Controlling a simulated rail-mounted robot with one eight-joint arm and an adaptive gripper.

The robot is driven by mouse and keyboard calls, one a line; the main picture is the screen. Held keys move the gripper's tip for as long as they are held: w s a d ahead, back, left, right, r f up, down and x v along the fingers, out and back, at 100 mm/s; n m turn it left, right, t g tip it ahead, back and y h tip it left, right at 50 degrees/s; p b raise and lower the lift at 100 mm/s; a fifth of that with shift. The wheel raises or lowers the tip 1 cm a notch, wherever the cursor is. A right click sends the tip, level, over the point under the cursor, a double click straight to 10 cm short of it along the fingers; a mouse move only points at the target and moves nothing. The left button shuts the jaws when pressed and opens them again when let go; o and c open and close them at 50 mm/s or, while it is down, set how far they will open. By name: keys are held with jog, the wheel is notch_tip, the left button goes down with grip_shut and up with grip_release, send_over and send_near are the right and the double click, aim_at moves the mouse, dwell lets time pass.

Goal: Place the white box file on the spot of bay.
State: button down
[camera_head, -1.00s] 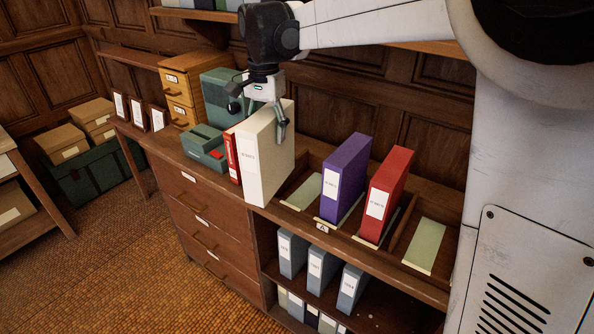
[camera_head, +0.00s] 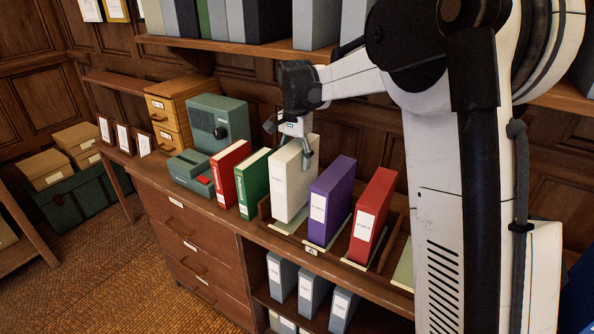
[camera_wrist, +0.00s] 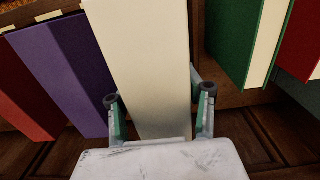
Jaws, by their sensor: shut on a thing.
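The white box file (camera_head: 290,185) is upright at the left slot of the wooden rack (camera_head: 264,212), just left of the purple file (camera_head: 330,200). My gripper (camera_head: 308,150) is shut on its upper part. In the wrist view the fingers (camera_wrist: 160,105) press both sides of the white file (camera_wrist: 150,60). A pale green pad (camera_head: 284,227) shows at the file's base; I cannot tell whether the file touches it. A red file (camera_head: 372,215) stands right of the purple one. Another pale green pad (camera_head: 404,268) lies bare at the right end, partly hidden by my arm.
A green file (camera_head: 253,183) and a smaller red file (camera_head: 228,172) stand close left of the rack on the cabinet top. A green machine (camera_head: 215,120) and wooden drawer box (camera_head: 172,105) are farther left. A shelf of files (camera_head: 240,42) hangs above. Grey files (camera_head: 312,290) stand below.

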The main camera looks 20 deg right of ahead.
jog(key=shift+w+d+f, duration=0.1)
jog(key=shift+d+f, duration=0.05)
jog(key=shift+f, duration=0.95)
jog(key=shift+w+d+f, duration=0.1)
jog(key=shift+f, duration=1.1)
jog(key=c, duration=1)
grip_release()
jog(key=shift+o, duration=0.2)
